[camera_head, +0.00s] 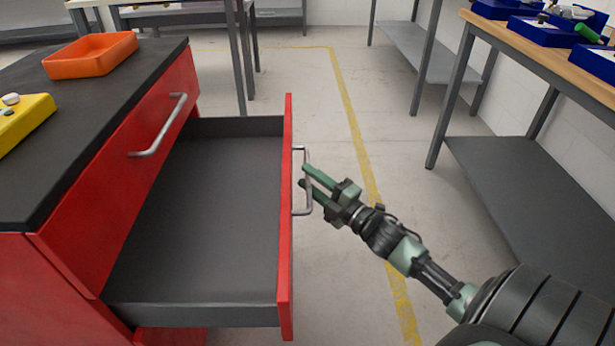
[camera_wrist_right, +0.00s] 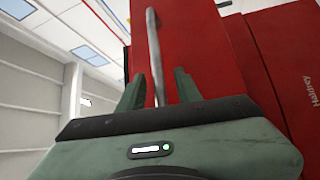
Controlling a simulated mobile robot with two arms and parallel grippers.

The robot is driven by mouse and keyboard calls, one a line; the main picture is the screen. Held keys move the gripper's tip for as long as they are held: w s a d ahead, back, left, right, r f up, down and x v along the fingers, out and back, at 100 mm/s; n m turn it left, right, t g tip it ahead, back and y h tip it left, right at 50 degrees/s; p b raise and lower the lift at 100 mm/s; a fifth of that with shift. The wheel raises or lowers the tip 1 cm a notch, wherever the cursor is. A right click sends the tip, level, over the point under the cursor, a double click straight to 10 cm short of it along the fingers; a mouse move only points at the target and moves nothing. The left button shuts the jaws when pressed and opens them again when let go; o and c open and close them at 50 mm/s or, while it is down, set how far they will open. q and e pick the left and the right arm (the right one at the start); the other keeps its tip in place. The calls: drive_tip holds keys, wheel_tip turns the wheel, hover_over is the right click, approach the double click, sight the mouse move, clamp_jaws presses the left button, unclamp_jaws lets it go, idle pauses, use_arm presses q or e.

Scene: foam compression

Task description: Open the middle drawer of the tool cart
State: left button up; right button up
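The red tool cart (camera_head: 75,210) with a dark top stands at the left in the head view. The drawer below its top drawer (camera_head: 115,175) is pulled far out, and its grey inside (camera_head: 205,210) is empty. My right gripper (camera_head: 307,177) is at that drawer's metal handle (camera_head: 300,148). In the right wrist view the handle bar (camera_wrist_right: 155,60) passes between the two green fingers (camera_wrist_right: 158,88). Gaps show on both sides of the bar, so the gripper is open around it. My left gripper is in neither view.
An orange tray (camera_head: 91,55) and a yellow item (camera_head: 22,120) rest on the cart top. A wooden-topped workbench (camera_head: 540,45) with blue bins and a low shelf stands at the right. The floor (camera_head: 340,270) right of the drawer is clear apart from my right arm.

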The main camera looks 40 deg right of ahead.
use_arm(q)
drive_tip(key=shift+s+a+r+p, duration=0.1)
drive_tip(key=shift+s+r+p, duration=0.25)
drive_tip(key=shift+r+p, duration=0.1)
use_arm(e)
drive_tip(key=r+v, duration=0.1)
drive_tip(key=v, duration=0.5)
drive_tip(key=shift+s+f, duration=0.5)
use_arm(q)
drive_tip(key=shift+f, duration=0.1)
use_arm(e)
drive_tip(key=shift+d, duration=0.1)
